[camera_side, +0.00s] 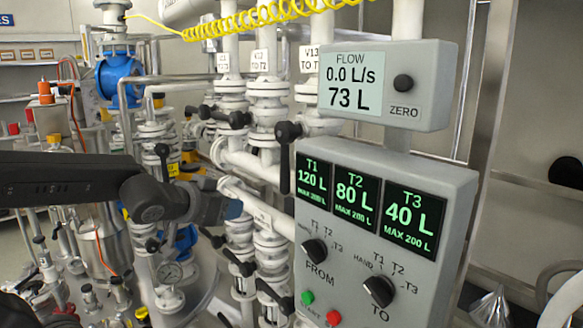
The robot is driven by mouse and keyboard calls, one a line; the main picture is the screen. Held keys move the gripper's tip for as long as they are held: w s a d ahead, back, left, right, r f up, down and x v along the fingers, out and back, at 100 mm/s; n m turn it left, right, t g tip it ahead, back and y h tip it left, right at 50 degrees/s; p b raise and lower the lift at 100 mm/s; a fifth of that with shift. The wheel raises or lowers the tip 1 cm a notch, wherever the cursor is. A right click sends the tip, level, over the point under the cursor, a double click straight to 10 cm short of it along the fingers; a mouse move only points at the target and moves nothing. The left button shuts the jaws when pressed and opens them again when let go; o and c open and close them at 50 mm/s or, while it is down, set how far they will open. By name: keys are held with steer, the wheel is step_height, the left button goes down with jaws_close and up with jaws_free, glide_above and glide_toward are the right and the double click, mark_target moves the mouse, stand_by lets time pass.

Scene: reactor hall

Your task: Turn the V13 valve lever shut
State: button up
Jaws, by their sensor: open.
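The V13 label (309,59) hangs on the rightmost of three white valve pipes. Below it, the black V13 lever (286,160) points straight down along the pipe, partly next to the grey control panel's left edge. My gripper (236,208) reaches in from the left on my dark arm. It is open, with nothing seen between its small, dark fingers. In the picture it lies left of and a little below the lever's lower end, apart from it. Depth between them is hard to judge.
The V12 lever (236,119) lies crosswise on the middle pipe. A flow display (349,84) reads 0.0 L/s and 73 L. The control panel (455,190) shows T1 120, T2 80, T3 40 L. More pipes and levers crowd below; a yellow coiled hose (262,16) hangs above.

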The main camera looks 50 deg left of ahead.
mark_target(289, 158)
steer(key=w+a+r+m+t+h, duration=0.2)
steer(key=w+a+r+t, duration=0.1)
steer(key=w+r+t, duration=0.15)
steer(key=w+d+m+h, duration=0.3)
steer(key=w+h, duration=0.3)
steer(key=w, duration=0.6)
steer(key=shift+w+d+f+t, duration=0.3)
steer(key=shift+w+f+t, duration=0.05)
steer(key=shift+f, duration=0.05)
steer(key=shift+c, duration=0.3)
jaws_close()
